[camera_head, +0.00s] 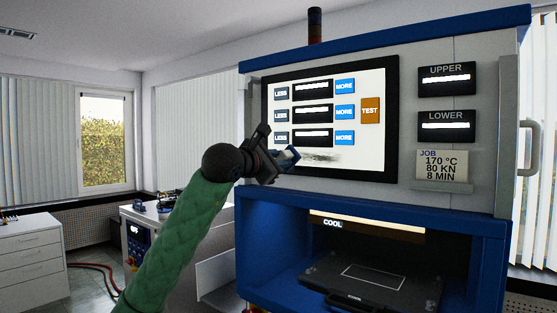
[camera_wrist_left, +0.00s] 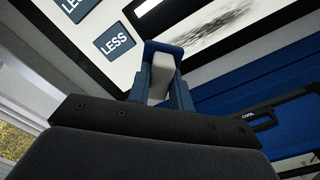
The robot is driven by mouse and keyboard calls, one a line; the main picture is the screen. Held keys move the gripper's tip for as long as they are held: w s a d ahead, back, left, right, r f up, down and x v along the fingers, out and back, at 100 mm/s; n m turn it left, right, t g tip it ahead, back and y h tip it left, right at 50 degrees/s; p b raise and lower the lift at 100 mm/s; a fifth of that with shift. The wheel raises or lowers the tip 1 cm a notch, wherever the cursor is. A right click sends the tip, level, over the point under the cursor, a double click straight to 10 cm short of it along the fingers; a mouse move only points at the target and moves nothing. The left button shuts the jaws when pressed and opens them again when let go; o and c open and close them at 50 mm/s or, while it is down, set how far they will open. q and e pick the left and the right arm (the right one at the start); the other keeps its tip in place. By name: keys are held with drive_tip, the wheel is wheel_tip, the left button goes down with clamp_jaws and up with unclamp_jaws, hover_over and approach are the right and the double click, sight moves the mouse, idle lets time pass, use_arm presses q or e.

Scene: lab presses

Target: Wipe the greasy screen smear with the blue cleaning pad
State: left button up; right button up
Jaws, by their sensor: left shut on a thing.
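The greasy smear (camera_head: 318,157) is a dark grey smudge low on the white screen (camera_head: 370,140), below the bottom LESS/MORE row. The smear (camera_wrist_left: 208,30) also shows at the top of the left wrist view. My left gripper (camera_head: 282,160) is in front of the screen's lower left, just left of the smear. It is shut on the blue cleaning pad (camera_head: 293,153), which has a pale part between the fingers. In the left wrist view the pad (camera_wrist_left: 163,47) is at the fingertips. I cannot tell whether it touches the screen. My right gripper is out of view.
The screen has a raised black frame (camera_head: 392,120), LESS and MORE buttons and an orange TEST button (camera_head: 370,110). Below is the blue press opening with a dark platen (camera_head: 370,285) and a COOL sign (camera_head: 333,224). A white drawer cabinet (camera_head: 35,258) stands at left.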

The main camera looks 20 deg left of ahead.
use_arm(q)
drive_tip(key=shift+w, duration=0.1)
idle(0.4)
drive_tip(key=shift+w+d, duration=0.25)
drive_tip(key=shift+w, duration=0.35)
idle(0.3)
